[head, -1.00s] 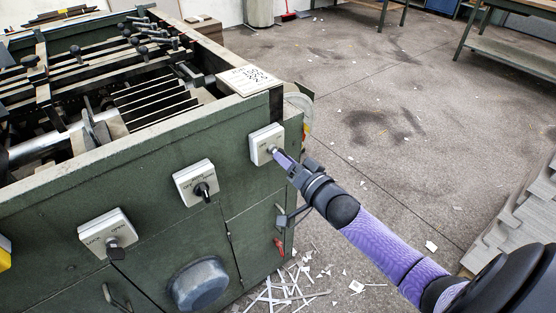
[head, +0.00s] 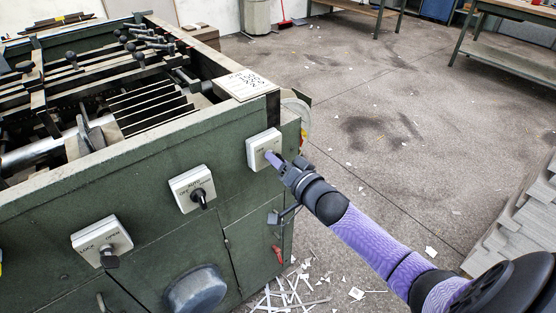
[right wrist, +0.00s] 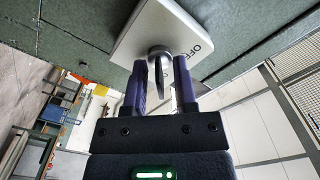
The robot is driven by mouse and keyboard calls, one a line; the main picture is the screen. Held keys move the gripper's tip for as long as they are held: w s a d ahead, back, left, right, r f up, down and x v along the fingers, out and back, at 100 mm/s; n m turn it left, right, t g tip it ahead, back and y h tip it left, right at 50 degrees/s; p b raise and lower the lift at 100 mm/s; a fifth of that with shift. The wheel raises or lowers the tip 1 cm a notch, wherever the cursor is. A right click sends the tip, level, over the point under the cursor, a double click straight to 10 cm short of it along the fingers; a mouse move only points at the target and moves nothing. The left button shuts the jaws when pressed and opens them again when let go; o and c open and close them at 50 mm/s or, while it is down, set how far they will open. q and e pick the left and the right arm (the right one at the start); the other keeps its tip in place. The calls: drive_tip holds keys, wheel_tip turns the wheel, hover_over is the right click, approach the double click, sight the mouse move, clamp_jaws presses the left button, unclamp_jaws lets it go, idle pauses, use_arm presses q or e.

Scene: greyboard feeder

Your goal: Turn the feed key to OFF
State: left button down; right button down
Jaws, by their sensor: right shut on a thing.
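A pale switch box (head: 258,143) is on the machine's green side panel, near its right corner. The box also shows in the right wrist view (right wrist: 140,32), where its plate reads OFF beside a metal key (right wrist: 160,68). My right gripper (head: 270,157) is at this box, and its purple fingers hide the key in the head view. In the right wrist view my right gripper (right wrist: 160,82) has a finger on each side of the key and is shut on it. The rest of the lettering is too small or hidden. My left gripper is out of view.
Left along the panel are a second switch box (head: 188,184) with a dark knob and a third box (head: 92,236) marked LOCK and OPEN. A round dark cover (head: 196,291) bulges below. Paper scraps (head: 290,293) litter the floor; floor right of the machine is mostly clear.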

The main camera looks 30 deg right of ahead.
drive_tip(key=n+p, duration=0.1)
drive_tip(key=n, duration=0.2)
drive_tip(key=shift+r, duration=0.1)
drive_tip(key=n+p, duration=0.1)
drive_tip(key=n, duration=0.1)
drive_tip(key=shift+n, duration=0.3)
drive_tip(key=n, duration=0.2)
drive_tip(key=shift+n, duration=0.4)
drive_tip(key=n+p, duration=0.1)
drive_tip(key=n, duration=0.3)
drive_tip(key=shift+n, duration=0.3)
drive_tip(key=n, duration=0.3)
drive_tip(key=shift+n, duration=0.8)
